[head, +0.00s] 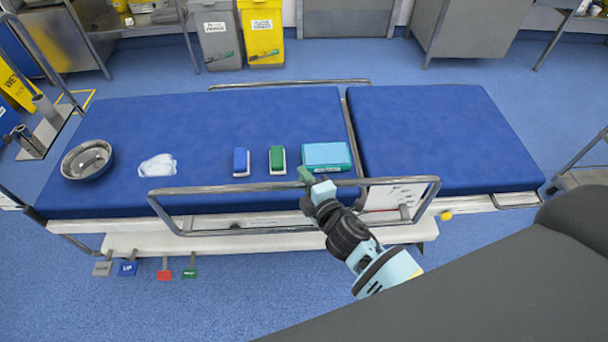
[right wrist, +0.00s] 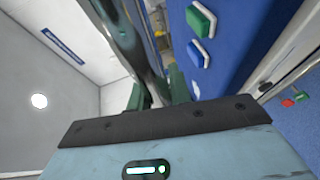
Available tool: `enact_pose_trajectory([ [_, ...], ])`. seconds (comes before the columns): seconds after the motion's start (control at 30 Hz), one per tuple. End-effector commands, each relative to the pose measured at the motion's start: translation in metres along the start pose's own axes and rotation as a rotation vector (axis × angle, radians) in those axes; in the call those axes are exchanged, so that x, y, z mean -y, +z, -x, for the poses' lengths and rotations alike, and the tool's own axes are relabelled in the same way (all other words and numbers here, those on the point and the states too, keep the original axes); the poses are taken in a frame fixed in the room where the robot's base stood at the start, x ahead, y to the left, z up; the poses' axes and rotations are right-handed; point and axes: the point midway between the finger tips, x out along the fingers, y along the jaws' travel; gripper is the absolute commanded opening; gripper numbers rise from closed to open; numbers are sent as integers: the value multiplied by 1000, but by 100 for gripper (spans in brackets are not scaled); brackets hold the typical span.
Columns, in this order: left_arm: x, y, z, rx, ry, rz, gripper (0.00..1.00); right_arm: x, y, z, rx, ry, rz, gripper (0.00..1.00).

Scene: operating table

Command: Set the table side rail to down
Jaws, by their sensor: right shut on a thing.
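The near side rail (head: 240,188) is a grey metal loop along the near long side of the blue operating table (head: 440,140). Its top bar stands at about the height of the mattress edge. My right gripper (head: 314,181) is shut on the top bar, right of its middle. In the right wrist view, the rail (right wrist: 125,45) runs up between the green fingers of my right gripper (right wrist: 158,92). My left gripper does not show.
On the mattress lie a metal bowl (head: 87,160), a white cloth (head: 157,166), a blue block (head: 241,162), a green block (head: 277,160) and a teal pack (head: 326,156). Several coloured pedals (head: 164,275) hang below the near left side. A far rail (head: 290,83) lines the other side.

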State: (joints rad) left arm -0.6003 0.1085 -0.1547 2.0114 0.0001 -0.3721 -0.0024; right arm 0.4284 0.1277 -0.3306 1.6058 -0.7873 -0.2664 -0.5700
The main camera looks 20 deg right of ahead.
Motion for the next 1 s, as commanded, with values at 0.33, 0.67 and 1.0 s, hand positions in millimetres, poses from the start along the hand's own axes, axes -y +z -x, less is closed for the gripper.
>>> enact_pose_trajectory([
  [0.33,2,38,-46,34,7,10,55,87,6,-12,3,-16,-4,0],
  [0.67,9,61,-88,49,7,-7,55,152,11,-24,3,-16,-4,0],
  [1.0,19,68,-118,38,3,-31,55,190,14,-32,2,-13,-2,0],
])
